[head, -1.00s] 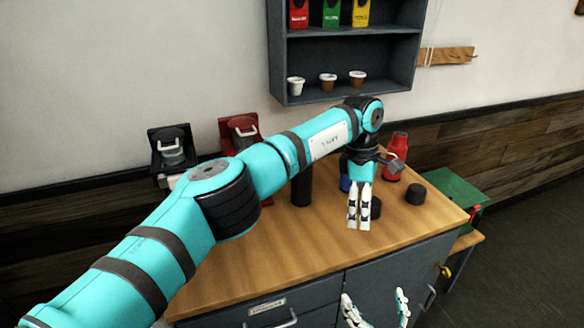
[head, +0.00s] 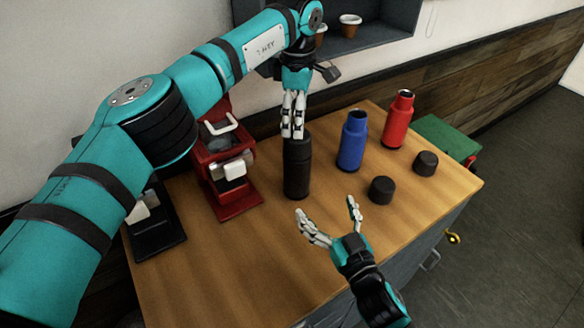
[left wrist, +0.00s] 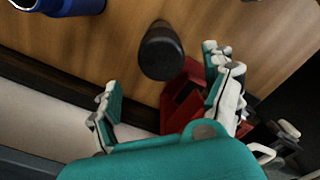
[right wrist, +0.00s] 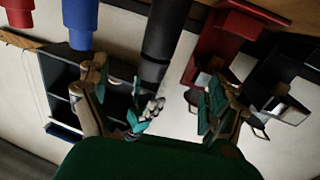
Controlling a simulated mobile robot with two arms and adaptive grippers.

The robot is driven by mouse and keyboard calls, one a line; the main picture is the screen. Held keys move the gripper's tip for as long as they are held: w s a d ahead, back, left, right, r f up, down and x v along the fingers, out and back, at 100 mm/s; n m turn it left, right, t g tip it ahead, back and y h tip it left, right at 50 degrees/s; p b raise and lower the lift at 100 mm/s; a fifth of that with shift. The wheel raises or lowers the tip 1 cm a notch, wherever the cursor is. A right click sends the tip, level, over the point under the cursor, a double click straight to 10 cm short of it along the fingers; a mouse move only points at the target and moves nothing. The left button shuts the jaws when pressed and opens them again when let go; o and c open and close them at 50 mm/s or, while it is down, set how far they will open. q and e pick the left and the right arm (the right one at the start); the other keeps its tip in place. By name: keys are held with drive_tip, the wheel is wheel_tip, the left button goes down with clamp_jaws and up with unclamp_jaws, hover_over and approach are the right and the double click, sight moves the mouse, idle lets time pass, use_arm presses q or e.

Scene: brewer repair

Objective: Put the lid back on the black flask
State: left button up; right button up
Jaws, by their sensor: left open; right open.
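The black flask (head: 297,178) stands upright on the wooden counter. A black cap-like top (head: 297,150) sits on it, with a seam below; the seam also shows in the right wrist view (right wrist: 155,62). I cannot tell whether it is fully seated. My left gripper (head: 293,132) is open, pointing down at the flask's top; in the left wrist view the round black top (left wrist: 161,52) shows between and beyond the fingers. My right gripper (head: 326,208) is open and empty, low in front of the flask.
An open blue flask (head: 352,142) and an open red flask (head: 398,120) stand to the right. Two loose black lids (head: 381,190) (head: 425,163) lie before them. A red brewer (head: 225,170) and a black brewer (head: 155,225) stand left. The front counter is clear.

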sight(297, 160)
use_arm(q)
drive_tip(key=shift+s+d+r, duration=0.15)
drive_tip(key=shift+s+d, duration=0.05)
drive_tip(key=shift+s, duration=0.1)
drive_tip(key=shift+w+a, duration=0.1)
drive_tip(key=shift+w, duration=0.05)
use_arm(e)
drive_tip(key=x, duration=1.7)
drive_tip(key=shift+w, duration=0.1)
drive_tip(key=shift+r, duration=0.1)
